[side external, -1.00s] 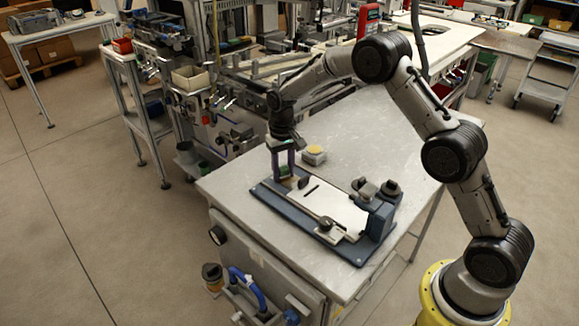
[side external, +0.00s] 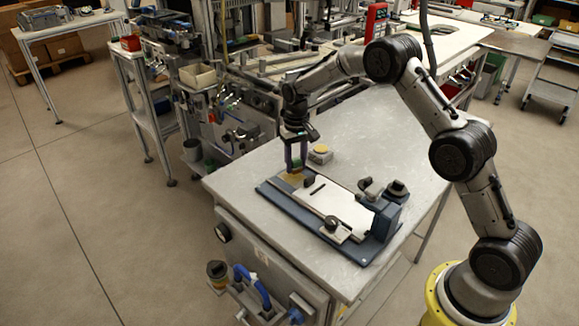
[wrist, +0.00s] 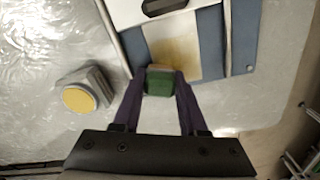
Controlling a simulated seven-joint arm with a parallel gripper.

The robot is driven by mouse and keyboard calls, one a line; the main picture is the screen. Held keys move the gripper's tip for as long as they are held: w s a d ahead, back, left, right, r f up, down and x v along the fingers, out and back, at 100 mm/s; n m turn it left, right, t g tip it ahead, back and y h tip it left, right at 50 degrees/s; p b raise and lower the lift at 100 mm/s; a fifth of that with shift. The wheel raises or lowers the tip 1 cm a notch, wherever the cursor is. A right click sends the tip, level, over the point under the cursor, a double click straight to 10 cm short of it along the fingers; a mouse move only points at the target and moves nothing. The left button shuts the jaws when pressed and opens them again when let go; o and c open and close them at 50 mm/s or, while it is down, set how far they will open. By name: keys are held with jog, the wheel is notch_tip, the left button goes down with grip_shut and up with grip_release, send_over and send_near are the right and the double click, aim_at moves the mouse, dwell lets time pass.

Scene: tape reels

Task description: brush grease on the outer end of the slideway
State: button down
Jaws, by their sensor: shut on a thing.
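The slideway is a pale flat strip on a blue base (side external: 270,192). A yellowish grease-like smear lies on its outer end (side external: 292,179); the smear also shows in the wrist view (wrist: 178,50). My gripper (side external: 296,163) is above that end, fingers pointing down. In the wrist view its two purple fingers are shut on a green block, the brush (wrist: 159,83), with a tan edge toward the smear. Whether the brush touches the strip I cannot tell. A grey grease pot with a yellow top (side external: 320,153) stands beside the base, also in the wrist view (wrist: 82,97).
A dark slide piece with a knob (side external: 331,224) sits on the strip's near part. A blue block with dark fittings (side external: 385,208) stands at the base's right end. The metal table (side external: 400,120) is clear behind. Machine frames stand beyond it.

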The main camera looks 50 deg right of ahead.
aim_at(298, 158)
jog(key=shift+d, duration=0.5)
jog(key=shift+a+r, duration=0.1)
jog(key=shift+r, duration=3.95)
